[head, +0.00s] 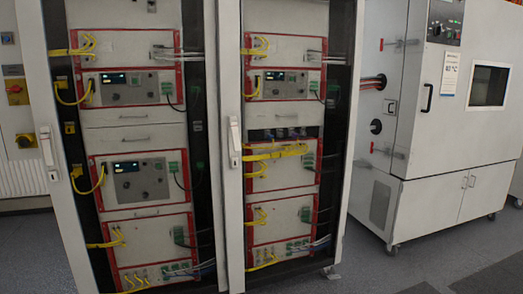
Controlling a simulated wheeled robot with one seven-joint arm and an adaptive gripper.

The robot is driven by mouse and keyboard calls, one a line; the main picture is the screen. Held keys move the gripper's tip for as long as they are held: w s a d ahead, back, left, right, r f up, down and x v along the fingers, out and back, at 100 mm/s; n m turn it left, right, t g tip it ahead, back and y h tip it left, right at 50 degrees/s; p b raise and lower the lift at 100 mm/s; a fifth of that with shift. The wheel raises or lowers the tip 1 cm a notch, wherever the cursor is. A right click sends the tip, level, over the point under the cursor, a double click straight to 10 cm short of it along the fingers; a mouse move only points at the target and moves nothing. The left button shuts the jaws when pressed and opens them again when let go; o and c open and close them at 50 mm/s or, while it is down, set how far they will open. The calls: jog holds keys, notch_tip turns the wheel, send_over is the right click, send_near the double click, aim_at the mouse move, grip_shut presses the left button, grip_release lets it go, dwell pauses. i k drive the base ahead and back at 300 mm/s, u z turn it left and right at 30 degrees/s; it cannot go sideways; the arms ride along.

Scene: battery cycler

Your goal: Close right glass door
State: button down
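A tall white cabinet with two bays fills the left and middle of the head view. The right bay has a white upright door frame (231,60) along its left side, with a pale lever handle (234,140) at mid height. Glass cannot be made out clearly in front of the right bay, and I cannot tell whether the right door stands ajar or flush. The left bay has a similar white frame (58,200) with its own handle (47,147). My gripper is not in view.
Red-framed instrument units (283,84) with yellow cables fill both bays. A white test chamber (445,110) on casters stands at the right, with a dark handle on its front. Grey floor (440,262) is clear in front of it. A radiator (22,178) is at far left.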

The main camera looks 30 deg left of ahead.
aim_at(229, 15)
jog(key=z, duration=0.05)
jog(key=i, duration=0.85)
jog(key=u, duration=0.9)
jog(key=i, duration=0.75)
jog(key=u, duration=0.8)
